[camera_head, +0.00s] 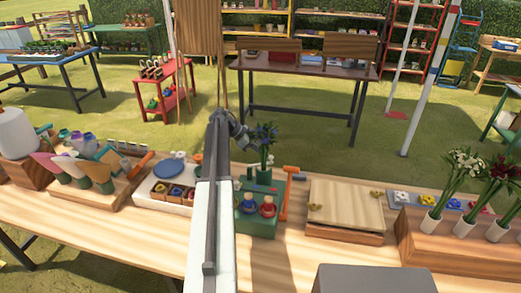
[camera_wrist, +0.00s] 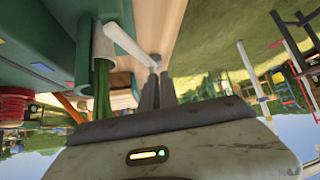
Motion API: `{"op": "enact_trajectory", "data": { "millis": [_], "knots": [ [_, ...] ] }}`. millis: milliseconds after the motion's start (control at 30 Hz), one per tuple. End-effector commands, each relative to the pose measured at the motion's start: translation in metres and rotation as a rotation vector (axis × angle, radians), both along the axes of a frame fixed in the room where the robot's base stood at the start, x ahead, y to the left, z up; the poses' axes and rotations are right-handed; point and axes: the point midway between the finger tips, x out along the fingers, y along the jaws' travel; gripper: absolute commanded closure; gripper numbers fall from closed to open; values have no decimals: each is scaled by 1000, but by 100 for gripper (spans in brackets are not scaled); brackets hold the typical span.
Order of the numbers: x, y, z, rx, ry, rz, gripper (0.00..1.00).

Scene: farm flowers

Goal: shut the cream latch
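I cannot make out a cream latch for certain in either view. A wooden box (camera_head: 345,235) with a pale lid (camera_head: 345,204) lies on the table right of centre, with small brass-coloured fittings (camera_head: 316,207) on it.
An orange-handled tool (camera_head: 287,196) lies between holder and box. White and dark red flowers (camera_head: 467,163) rise at right. Trays crowd the left; the front table strip is clear.

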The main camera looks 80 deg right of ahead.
Motion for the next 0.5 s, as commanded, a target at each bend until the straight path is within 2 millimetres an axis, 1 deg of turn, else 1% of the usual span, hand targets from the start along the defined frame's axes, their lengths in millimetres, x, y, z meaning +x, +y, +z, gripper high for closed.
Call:
{"op": "enact_trajectory", "data": {
  "millis": [33,200,333,500],
  "knots": [
    [-7,3,0,-3,3,-3,100],
    [-15,11,0,-2,5,-7,100],
    [-20,17,1,-3,7,-10,100],
    [-21,16,1,-2,8,-12,100]
  ]
}}
